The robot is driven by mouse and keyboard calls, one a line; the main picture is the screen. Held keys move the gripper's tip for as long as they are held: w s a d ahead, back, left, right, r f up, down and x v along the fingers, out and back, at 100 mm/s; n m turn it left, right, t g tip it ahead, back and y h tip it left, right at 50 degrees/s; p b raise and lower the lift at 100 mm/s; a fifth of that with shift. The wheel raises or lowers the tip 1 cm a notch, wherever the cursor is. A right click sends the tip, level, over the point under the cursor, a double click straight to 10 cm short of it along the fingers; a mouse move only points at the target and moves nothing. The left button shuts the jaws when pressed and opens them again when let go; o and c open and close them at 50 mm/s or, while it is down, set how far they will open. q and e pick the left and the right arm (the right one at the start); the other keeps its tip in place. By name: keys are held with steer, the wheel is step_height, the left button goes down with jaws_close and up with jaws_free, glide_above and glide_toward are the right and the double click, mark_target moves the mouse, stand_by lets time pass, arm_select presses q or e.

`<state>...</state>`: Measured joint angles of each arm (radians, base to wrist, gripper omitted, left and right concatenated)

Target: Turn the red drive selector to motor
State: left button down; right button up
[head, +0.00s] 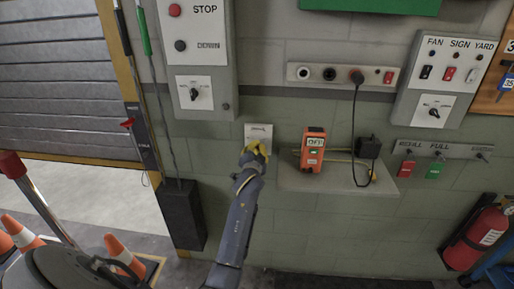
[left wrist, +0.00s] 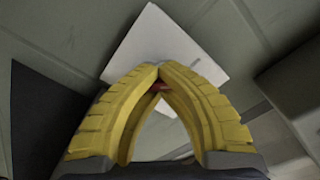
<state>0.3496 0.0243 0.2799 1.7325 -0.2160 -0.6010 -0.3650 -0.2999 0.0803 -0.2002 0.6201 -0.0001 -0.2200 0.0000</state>
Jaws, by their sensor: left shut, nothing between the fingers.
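A red-handled lever (head: 127,123) sticks out from a narrow dark plate (head: 141,137) beside the shutter door. The plate has small labels too small to read, so I cannot tell its setting. My left gripper (head: 255,147) has yellow fingers and is shut and empty, in front of a small white wall plate (head: 259,131), well to the right of the lever. In the left wrist view the fingertips (left wrist: 158,72) meet over the white plate (left wrist: 150,40). A small red part (left wrist: 159,87) shows behind them, mostly hidden. My right gripper is out of view.
A STOP/DOWN box (head: 205,100) and hanging cords are above left. A shelf (head: 330,181) with an orange meter (head: 313,150) and black adapter (head: 368,147) juts out to the right. Traffic cones (head: 122,255) and a red-topped post (head: 12,165) stand lower left.

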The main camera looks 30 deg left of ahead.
arm_select(q)
steer(key=shift+s+a+f, duration=0.1)
steer(key=shift+a+f, duration=0.05)
steer(key=shift+f, duration=0.1)
steer(key=c, duration=1.8)
jaws_free()
steer(key=o, duration=0.9)
steer(key=shift+a+r, duration=0.1)
steer(key=shift+a, duration=0.05)
steer(key=shift+d, duration=0.2)
steer(key=v, duration=1.2)
steer(key=shift+r, duration=0.1)
